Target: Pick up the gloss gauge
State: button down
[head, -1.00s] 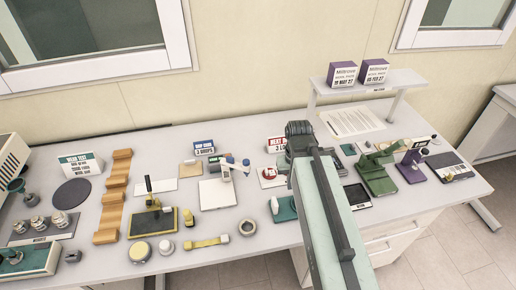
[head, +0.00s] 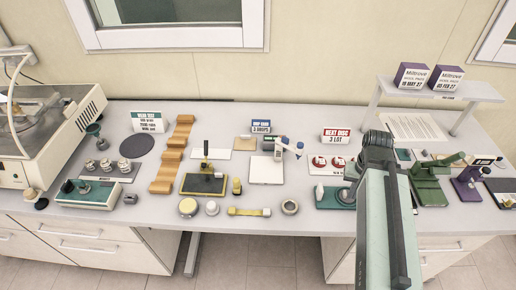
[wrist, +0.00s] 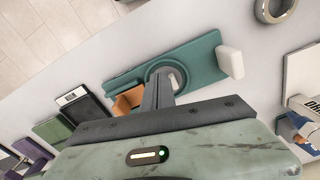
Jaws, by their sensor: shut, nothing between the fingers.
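I cannot tell for certain which object is the gloss gauge. A small dark flat device with a pale display (wrist: 78,103) lies left of the teal stand in the wrist view; in the head view my arm mostly hides that spot. The teal stand (wrist: 203,62) with a round ring and a white end block also shows in the head view (head: 333,199). My gripper (wrist: 163,80) is shut and empty, pointing over the teal stand near its ring. In the head view the fingers are hidden behind my arm.
Green (head: 430,188) and purple (head: 467,187) devices stand right of my arm. A raised shelf (head: 450,90) carries two boxes at the back right. A grey ring (head: 290,207) lies near the front edge. A bare strip of table runs along the back left of the shelf.

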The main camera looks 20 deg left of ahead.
aim_at(269, 140)
jog(key=k, duration=2.25)
jog(key=u, duration=0.5)
jog(key=i, duration=1.65)
jog(key=z, duration=0.1)
